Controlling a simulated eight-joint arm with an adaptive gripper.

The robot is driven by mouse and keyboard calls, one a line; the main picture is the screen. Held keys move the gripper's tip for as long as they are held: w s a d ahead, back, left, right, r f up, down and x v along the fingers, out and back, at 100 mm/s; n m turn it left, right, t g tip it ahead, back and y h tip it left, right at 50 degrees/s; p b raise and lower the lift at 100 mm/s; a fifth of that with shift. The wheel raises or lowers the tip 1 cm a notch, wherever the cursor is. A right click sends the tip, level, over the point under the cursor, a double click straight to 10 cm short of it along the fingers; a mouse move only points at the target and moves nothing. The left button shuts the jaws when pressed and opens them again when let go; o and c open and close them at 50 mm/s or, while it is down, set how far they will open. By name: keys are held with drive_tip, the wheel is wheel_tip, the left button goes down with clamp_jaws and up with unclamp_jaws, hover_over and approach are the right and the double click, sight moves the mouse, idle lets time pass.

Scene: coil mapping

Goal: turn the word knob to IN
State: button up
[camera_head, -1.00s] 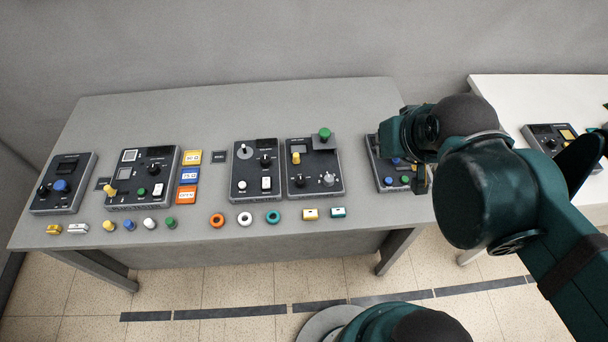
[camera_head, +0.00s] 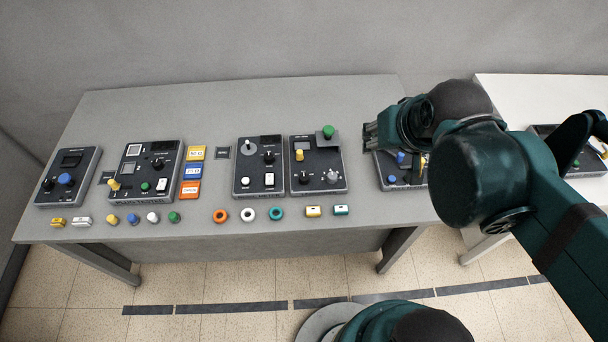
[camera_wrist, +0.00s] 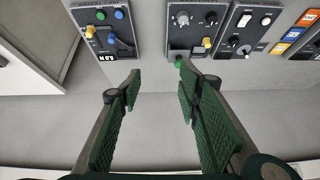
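My gripper (camera_head: 371,136) points left above the back edge of the rightmost panel on the grey table. In the wrist view my gripper (camera_wrist: 158,72) is open, with nothing between its green-padded fingers. That rightmost panel (camera_head: 386,184) is partly hidden by my arm in the head view. The wrist view shows it upside down, with a small letter display (camera_wrist: 105,58), a blue handle or knob (camera_wrist: 112,39), a yellow knob (camera_wrist: 90,31) and small blue and green buttons. No readable label tells which knob is the word knob. The fingers appear apart from all controls.
A panel with a green-topped post (camera_head: 328,131) stands to the left. More panels, colored tiles (camera_head: 190,172), rings (camera_head: 248,214) and small knobs line the table leftwards. A white table (camera_head: 510,110) with another panel (camera_head: 566,150) is at the right.

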drive_tip(key=w+a+f+m+g, duration=0.3)
drive_tip(key=w+a+f, duration=0.4)
drive_tip(key=a+f, duration=0.1)
drive_tip(key=m+g, duration=0.2)
drive_tip(key=g, duration=0.1)
approach(304, 177)
drive_tip(key=shift+w+d, duration=0.2)
drive_tip(key=shift+w, duration=0.15)
drive_tip(key=shift+a+f+m+g, duration=0.3)
drive_tip(key=shift+f, duration=0.35)
drive_tip(key=shift+f+b, duration=0.4)
drive_tip(key=shift+f, duration=3.45)
drive_tip(key=c, duration=0.9)
